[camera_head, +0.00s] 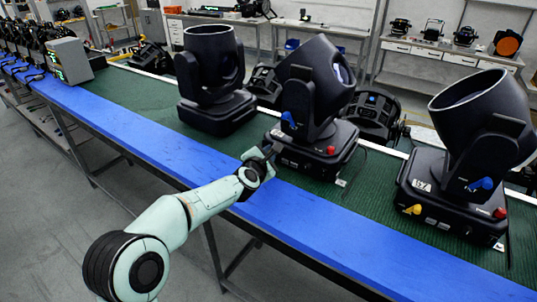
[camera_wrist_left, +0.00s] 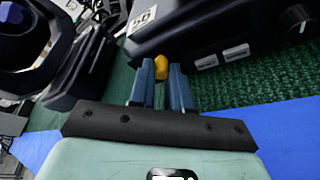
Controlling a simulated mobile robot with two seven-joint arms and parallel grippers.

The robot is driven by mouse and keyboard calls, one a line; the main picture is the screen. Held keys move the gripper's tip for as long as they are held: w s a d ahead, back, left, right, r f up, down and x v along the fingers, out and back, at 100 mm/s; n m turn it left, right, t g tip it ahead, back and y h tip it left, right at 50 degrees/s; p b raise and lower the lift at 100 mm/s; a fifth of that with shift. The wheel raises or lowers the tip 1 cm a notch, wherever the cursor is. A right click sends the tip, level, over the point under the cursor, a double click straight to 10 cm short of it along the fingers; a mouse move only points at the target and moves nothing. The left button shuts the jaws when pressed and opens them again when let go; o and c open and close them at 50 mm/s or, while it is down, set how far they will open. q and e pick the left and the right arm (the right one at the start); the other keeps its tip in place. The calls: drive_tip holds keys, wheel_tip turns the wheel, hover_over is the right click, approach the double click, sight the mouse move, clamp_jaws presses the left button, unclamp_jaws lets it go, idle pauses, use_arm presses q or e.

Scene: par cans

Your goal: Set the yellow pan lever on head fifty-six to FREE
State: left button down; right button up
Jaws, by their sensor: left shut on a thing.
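The moving head labelled 56 (camera_head: 318,92) stands in the middle of the bench; its label (camera_wrist_left: 142,18) shows in the left wrist view. Its yellow pan lever (camera_wrist_left: 161,67) sits low on the front of its base, between my left gripper's fingertips. My left gripper (camera_wrist_left: 161,75) is shut on the lever. In the head view my left gripper (camera_head: 268,152) reaches the front left of that base and hides the lever, so its setting cannot be read. My right gripper is not in view.
A similar head (camera_head: 470,150) stands to the right, with its own yellow lever (camera_head: 413,209). Another head (camera_head: 213,80) stands to the left. A blue lever (camera_head: 289,120) and a red knob (camera_head: 331,150) are on the middle head. The blue front strip (camera_head: 330,225) is clear.

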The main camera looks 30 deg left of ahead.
use_arm(q)
drive_tip(key=shift+a+r+n+h+p, duration=0.3)
drive_tip(key=shift+a+n+h, duration=0.2)
drive_tip(key=shift+n, duration=0.5)
drive_tip(key=shift+a+r+n+g+h+p, duration=0.1)
drive_tip(key=shift+a+n+g+h+p, duration=0.25)
drive_tip(key=shift+n+h+p, duration=0.5)
drive_tip(key=n+p, duration=0.1)
drive_tip(key=a+n+h+p, duration=0.1)
drive_tip(key=n, duration=0.1)
drive_tip(key=shift+w+a+h, duration=0.1)
drive_tip(key=shift+a+h, duration=0.15)
drive_tip(key=shift+a+f+n+h+p, duration=0.25)
drive_tip(key=shift+n+h+p, duration=0.3)
drive_tip(key=shift+p, duration=0.2)
drive_tip(key=shift+f, duration=0.1)
drive_tip(key=c, duration=1.1)
unclamp_jaws()
drive_tip(key=shift+o, duration=0.2)
